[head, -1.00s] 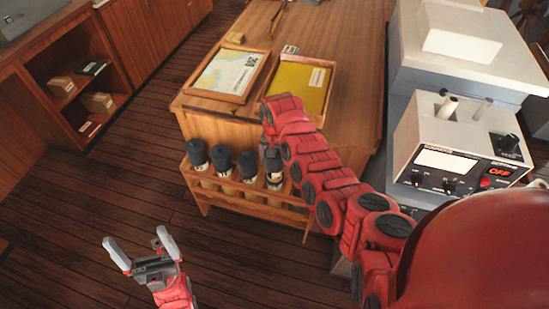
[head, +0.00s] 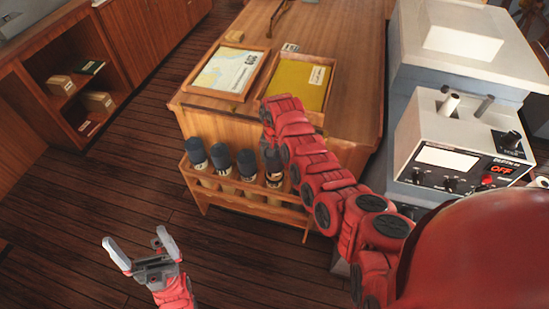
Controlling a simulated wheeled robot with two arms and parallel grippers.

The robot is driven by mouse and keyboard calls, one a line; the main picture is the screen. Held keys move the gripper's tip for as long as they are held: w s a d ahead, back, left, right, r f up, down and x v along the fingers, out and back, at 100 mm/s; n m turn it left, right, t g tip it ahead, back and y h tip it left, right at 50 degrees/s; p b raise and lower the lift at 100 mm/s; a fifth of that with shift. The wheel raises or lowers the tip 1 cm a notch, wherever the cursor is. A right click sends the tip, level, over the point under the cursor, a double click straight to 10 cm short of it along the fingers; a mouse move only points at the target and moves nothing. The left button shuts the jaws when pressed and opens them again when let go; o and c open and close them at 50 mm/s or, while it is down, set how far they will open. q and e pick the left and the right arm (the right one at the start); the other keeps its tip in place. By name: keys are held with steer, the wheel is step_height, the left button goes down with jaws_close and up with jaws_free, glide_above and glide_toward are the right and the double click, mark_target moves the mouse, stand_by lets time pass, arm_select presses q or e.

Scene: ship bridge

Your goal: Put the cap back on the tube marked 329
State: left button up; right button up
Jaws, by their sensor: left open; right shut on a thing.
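Several chart tubes with dark blue-grey caps stand in a row in a wooden rack (head: 255,208) on the front of the desk. The rightmost tube (head: 273,178) has a dark top and a pale label, too small to read. My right gripper (head: 269,146) is right above that tube, mostly hidden behind my red arm. It is shut on what looks like the dark cap (head: 272,158); I cannot tell if this is seated on the tube. The other tubes (head: 196,153), (head: 221,157), (head: 247,163) look capped. My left gripper (head: 140,250) is open and empty above the floor.
The wooden desk (head: 345,95) carries a chart tray (head: 228,72) and a tray with a yellow folder (head: 300,85). A grey instrument console (head: 450,150) stands at the right. A shelf with small boxes (head: 75,95) is at the left. The floor between is clear.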

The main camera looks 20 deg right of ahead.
steer(key=shift+f+b, duration=1.3)
steer(key=shift+f, duration=0.2)
stand_by(0.8)
steer(key=shift+f+b, duration=0.15)
steer(key=shift+b, duration=0.25)
stand_by(0.6)
steer(key=o, duration=1.1)
steer(key=shift+r+p, duration=0.65)
steer(key=shift+r, duration=0.75)
steer(key=shift+r+p, duration=0.6)
steer(key=shift+r, duration=1.55)
